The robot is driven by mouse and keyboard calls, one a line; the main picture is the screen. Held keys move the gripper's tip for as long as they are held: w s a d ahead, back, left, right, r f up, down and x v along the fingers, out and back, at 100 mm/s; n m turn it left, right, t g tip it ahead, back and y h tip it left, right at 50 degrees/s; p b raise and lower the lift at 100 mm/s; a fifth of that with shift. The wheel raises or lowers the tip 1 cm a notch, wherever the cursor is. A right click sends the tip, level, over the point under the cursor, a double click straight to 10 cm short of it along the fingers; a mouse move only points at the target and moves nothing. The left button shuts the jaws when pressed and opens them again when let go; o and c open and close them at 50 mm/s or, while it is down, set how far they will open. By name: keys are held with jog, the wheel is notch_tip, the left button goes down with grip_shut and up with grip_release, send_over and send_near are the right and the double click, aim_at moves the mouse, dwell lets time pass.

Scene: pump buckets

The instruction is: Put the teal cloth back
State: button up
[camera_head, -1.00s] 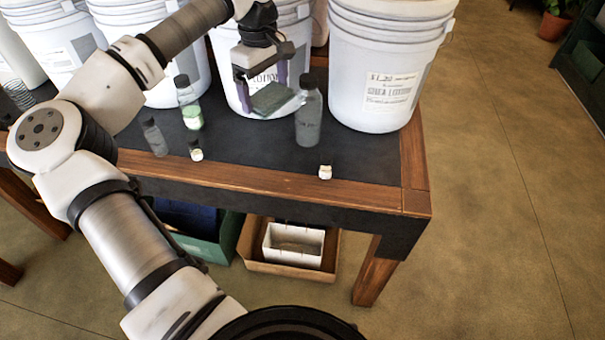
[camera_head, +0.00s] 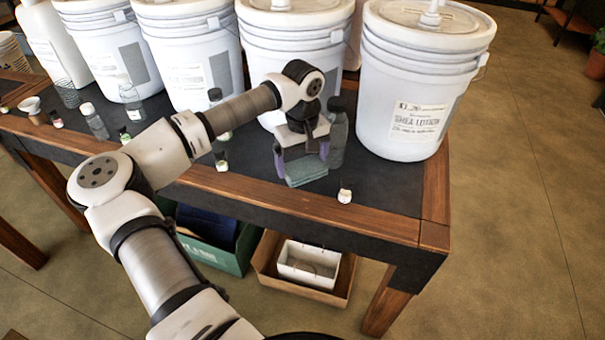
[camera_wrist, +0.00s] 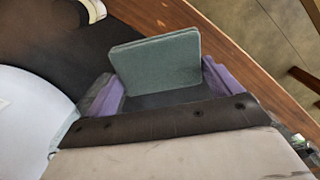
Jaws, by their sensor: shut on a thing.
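The teal cloth (camera_head: 304,171) is a small folded pad between the purple-sided fingers of my gripper (camera_head: 302,158), above the black tabletop near its front edge. In the wrist view the cloth (camera_wrist: 156,64) stands out ahead of the fingers, and my gripper (camera_wrist: 165,90) is shut on it. Whether the cloth touches the tabletop I cannot tell.
The table (camera_head: 431,234) has a wooden rim. A dark-capped bottle (camera_head: 338,137) stands close right of my gripper and a tiny white-capped jar (camera_head: 345,195) in front. A large white bucket (camera_head: 411,90) is behind right. Below are a green box (camera_head: 231,245) and a cardboard box (camera_head: 268,258).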

aim_at(302, 187)
jog(key=shift+f+p, duration=0.35)
jog(key=shift+f, duration=2.5)
